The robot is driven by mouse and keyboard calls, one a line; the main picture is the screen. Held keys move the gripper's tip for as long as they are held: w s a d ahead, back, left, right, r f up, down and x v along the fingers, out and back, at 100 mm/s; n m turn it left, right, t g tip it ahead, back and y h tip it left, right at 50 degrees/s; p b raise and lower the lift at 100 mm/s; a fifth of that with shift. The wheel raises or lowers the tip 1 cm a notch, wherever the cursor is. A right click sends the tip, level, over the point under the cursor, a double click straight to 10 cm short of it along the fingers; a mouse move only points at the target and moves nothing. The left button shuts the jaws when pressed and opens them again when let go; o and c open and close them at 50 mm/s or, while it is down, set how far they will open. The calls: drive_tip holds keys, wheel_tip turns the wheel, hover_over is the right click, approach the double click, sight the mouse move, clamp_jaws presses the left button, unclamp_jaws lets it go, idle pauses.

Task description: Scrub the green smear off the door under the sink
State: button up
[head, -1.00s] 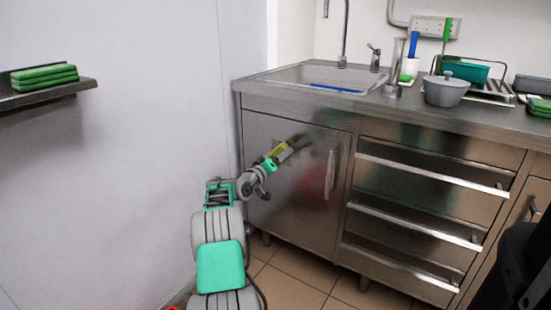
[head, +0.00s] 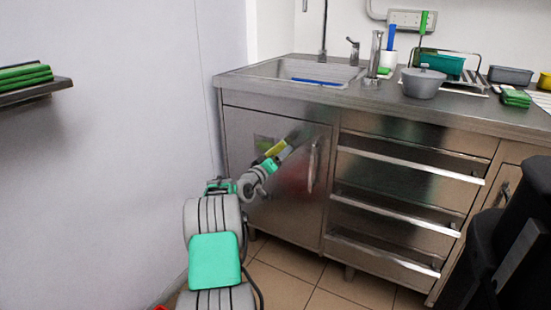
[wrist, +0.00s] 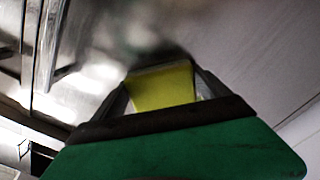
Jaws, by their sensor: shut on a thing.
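My gripper (head: 282,150) is shut on a yellow sponge (wrist: 162,88), which shows between the two dark fingers in the wrist view. The sponge is in front of the upper part of the steel door (head: 250,190) under the sink (head: 318,72). I cannot tell whether it touches the door. A faint greenish patch (head: 262,142) shows on the door just left of the gripper, partly hidden by it. In the wrist view a dark blurred reflection lies on the steel beyond the sponge, and no green smear is clear there.
The door's vertical handle (head: 312,166) is right of my gripper, with drawers (head: 400,190) beyond it. A pale wall (head: 120,150) with a shelf (head: 40,84) of green cloths stands close on the left. A black bin-like object (head: 500,260) is at the lower right.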

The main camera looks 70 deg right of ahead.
sight(257, 146)
drive_tip(key=w, duration=0.1)
drive_tip(key=w+b, duration=0.1)
drive_tip(key=shift+w+d+f, duration=0.1)
drive_tip(key=shift+w+d, duration=0.1)
drive_tip(key=shift+w, duration=0.15)
drive_tip(key=shift+w+d+b, duration=0.2)
drive_tip(key=shift+w+b, duration=0.15)
drive_tip(key=shift+w, duration=0.6)
drive_tip(key=shift+w+d+b, duration=0.15)
drive_tip(key=shift+w+b, duration=0.2)
drive_tip(key=shift+w, duration=0.6)
drive_tip(key=shift+w+d+r, duration=0.15)
drive_tip(key=shift+w+r, duration=0.05)
drive_tip(key=shift+w, duration=0.7)
drive_tip(key=shift+w+d, duration=0.15)
drive_tip(key=shift+w, duration=0.6)
drive_tip(key=shift+w+d, duration=0.1)
drive_tip(key=shift+w, duration=0.65)
drive_tip(key=shift+a, duration=0.1)
